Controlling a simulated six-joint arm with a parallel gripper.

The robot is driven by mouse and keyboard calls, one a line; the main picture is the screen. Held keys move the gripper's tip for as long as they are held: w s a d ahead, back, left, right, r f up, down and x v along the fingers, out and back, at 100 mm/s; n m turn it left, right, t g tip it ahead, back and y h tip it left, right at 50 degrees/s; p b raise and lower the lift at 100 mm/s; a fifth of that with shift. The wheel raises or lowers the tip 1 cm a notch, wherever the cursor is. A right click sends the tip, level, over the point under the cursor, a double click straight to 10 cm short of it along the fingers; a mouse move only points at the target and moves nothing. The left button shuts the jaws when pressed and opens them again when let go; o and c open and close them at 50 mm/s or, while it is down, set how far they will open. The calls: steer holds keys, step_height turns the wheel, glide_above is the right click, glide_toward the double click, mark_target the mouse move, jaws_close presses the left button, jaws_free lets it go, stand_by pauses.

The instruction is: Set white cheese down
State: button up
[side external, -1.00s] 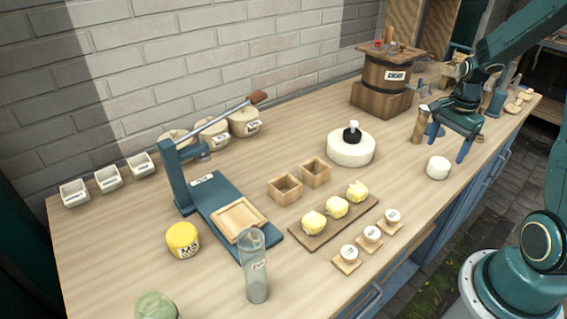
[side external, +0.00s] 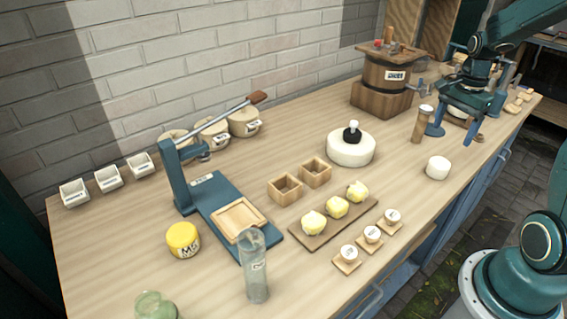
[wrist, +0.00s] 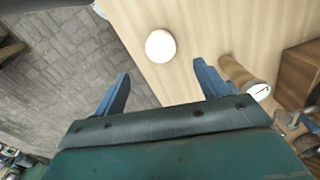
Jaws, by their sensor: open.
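The white cheese (side external: 437,168), a small round white block, stands on the wooden bench near its front edge. It also shows in the wrist view (wrist: 160,45), beyond the fingertips and apart from them. My gripper (side external: 455,135) is open and empty, above the bench to the right of and behind the cheese in the side view. In the wrist view its two blue fingers (wrist: 162,85) are spread wide with nothing between them.
A wooden cylinder with a pale top (side external: 422,124) stands close to my gripper's left finger. The churn (side external: 388,80) is behind it. Bench around the cheese is clear.

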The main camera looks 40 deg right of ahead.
steer(key=s+a+r+n+t, duration=0.2)
steer(key=s+a+r+n, duration=0.1)
steer(key=a+n, duration=0.3)
steer(key=s+a+r+n+t, duration=0.1)
steer(key=s+a+r+n, duration=0.2)
steer(key=a, duration=0.8)
steer(key=s+a+r+n+t, duration=0.2)
steer(key=a+r+n, duration=0.4)
steer(key=n, duration=0.5)
steer(key=shift+s+a+r+t, duration=0.3)
steer(key=shift+s+a, duration=0.6)
steer(key=shift+a, duration=0.35)
